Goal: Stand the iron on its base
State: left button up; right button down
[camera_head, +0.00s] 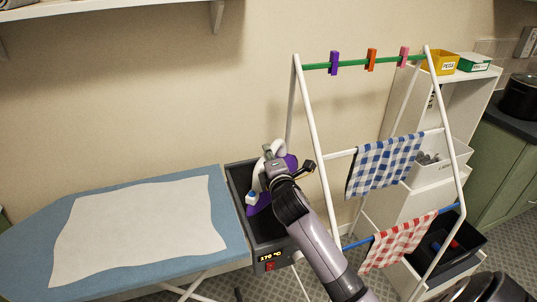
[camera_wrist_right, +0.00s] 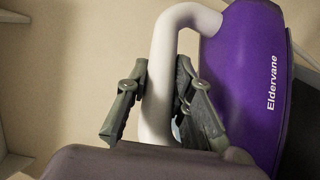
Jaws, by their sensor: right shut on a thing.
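The iron has a purple body (camera_head: 259,205) and a white handle (camera_head: 256,180). It is over the dark grey base (camera_head: 236,178), which has a lit temperature display on its front. My right gripper (camera_head: 274,164) partly covers the iron, so I cannot tell whether it touches the base. In the right wrist view, the fingers of my right gripper (camera_wrist_right: 161,70) are on both sides of the white handle (camera_wrist_right: 156,110), shut on it. The purple body (camera_wrist_right: 245,75), lettered "Eldervane", is to the right of them. My left gripper is not in view.
The blue ironing board (camera_head: 235,235) with a white cloth (camera_head: 140,230) extends left of the base. A white drying rack (camera_head: 311,150) with checked cloths stands close to the right of my gripper. White shelving (camera_head: 450,105) is behind the rack.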

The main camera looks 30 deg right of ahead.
jog(key=shift+r, duration=0.2)
jog(key=c, duration=1.8)
grip_release()
jog(key=shift+f, duration=0.3)
jog(key=o, duration=0.4)
jog(key=shift+s+r, duration=0.1)
jog(key=shift+r, duration=0.1)
jog(key=b+v, duration=0.1)
jog(key=v, duration=1.1)
